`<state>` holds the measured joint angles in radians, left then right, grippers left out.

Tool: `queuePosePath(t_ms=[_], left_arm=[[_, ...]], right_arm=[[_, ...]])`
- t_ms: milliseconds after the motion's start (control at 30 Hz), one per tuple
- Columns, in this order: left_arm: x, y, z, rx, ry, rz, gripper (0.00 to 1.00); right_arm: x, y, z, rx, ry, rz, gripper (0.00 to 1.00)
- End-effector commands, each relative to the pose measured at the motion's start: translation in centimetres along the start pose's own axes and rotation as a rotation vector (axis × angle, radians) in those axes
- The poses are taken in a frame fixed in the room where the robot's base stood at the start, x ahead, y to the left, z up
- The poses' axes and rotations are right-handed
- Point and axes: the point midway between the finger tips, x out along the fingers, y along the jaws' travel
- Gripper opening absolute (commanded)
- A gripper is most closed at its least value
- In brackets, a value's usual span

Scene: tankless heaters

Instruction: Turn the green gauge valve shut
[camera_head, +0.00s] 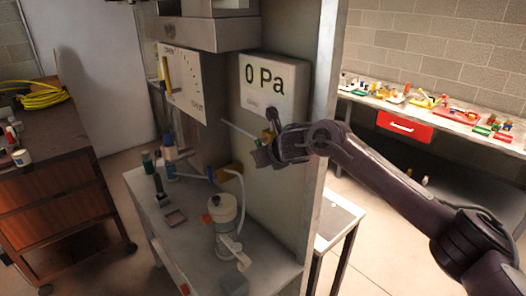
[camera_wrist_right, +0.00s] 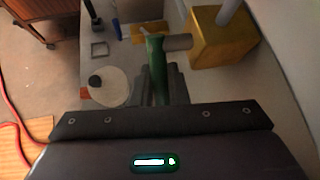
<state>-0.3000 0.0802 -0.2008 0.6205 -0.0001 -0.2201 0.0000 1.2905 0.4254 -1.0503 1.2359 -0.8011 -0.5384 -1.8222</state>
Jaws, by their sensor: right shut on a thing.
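The green gauge valve handle (camera_wrist_right: 156,68) shows in the right wrist view between the fingers of my right gripper (camera_wrist_right: 163,90). The gripper is shut on it. A yellow block-shaped fitting (camera_wrist_right: 222,38) is right beside the handle. There the gripper mostly hides the valve. My left gripper is not in view.
A dial panel with OPEN lettering and a yellow lever (camera_head: 166,75) hangs to the left. The bench (camera_head: 190,235) below holds a white canister (camera_head: 226,215) and several bottles. A wall edge (camera_head: 318,150) stands close by my right arm.

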Motion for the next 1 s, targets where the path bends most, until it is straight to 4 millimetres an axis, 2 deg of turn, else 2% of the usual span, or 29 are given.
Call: queuePosePath(t_ms=[267,300,433,767,867,1000], left_arm=[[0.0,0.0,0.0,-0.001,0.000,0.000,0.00],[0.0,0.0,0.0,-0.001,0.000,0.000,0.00],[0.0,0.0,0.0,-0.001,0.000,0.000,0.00],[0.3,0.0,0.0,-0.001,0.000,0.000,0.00],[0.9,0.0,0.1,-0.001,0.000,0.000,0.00],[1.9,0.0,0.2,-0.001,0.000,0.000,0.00]], right_arm=[[0.0,0.0,0.0,0.000,0.000,0.000,0.00],[0.0,0.0,0.0,0.000,0.000,0.000,0.18],[0.0,0.0,0.0,0.000,0.000,0.000,0.33],[-0.3,0.0,-0.1,0.000,-0.002,0.001,0.33],[-1.4,0.0,-0.1,-0.001,-0.003,0.001,0.33],[-3.8,-0.1,-0.2,-0.002,-0.005,0.000,0.33]])
